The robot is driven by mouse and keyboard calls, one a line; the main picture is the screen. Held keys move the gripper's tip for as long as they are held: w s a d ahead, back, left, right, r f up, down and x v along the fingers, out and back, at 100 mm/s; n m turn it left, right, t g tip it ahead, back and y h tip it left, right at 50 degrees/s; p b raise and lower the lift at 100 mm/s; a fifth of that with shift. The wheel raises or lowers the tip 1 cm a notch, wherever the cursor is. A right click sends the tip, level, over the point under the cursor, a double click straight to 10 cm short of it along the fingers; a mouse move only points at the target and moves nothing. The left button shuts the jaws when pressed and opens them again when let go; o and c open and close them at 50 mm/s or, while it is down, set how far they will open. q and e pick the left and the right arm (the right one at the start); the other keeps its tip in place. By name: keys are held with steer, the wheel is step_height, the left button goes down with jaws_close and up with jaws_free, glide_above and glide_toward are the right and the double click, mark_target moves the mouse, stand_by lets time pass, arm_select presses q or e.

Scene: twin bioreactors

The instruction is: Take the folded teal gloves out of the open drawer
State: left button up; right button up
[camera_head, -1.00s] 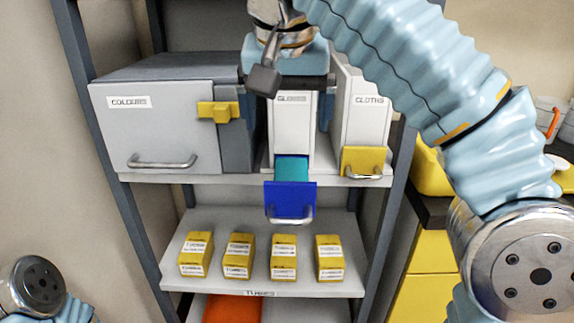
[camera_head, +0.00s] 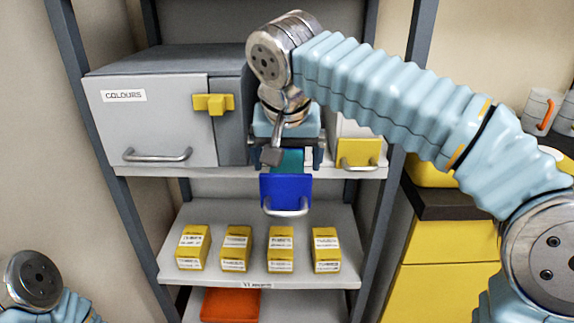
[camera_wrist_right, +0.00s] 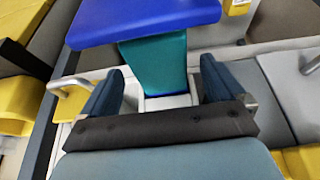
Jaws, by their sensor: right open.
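The open drawer (camera_head: 286,190) has a blue front with a metal handle and juts out from the middle shelf unit. The folded teal gloves (camera_head: 291,158) show as a teal patch just behind the blue front, partly hidden by my right arm. My right gripper (camera_head: 290,150) is over the drawer, pointing down at it, open and empty. In the right wrist view, its two fingers stand apart, one on each side of the teal gloves (camera_wrist_right: 157,62), with the blue drawer front (camera_wrist_right: 145,20) beyond. I cannot tell if the fingers touch the gloves. My left gripper is out of view.
A grey cabinet labelled COLOURS (camera_head: 150,115) with a yellow latch (camera_head: 213,104) stands left of the drawer. A yellow-fronted drawer (camera_head: 358,153) is to the right. Several yellow boxes stand on the shelf below (camera_head: 262,212). An orange item (camera_head: 230,304) lies lower down.

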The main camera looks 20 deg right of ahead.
steer(key=shift+c, duration=0.2)
steer(key=c, duration=1.1)
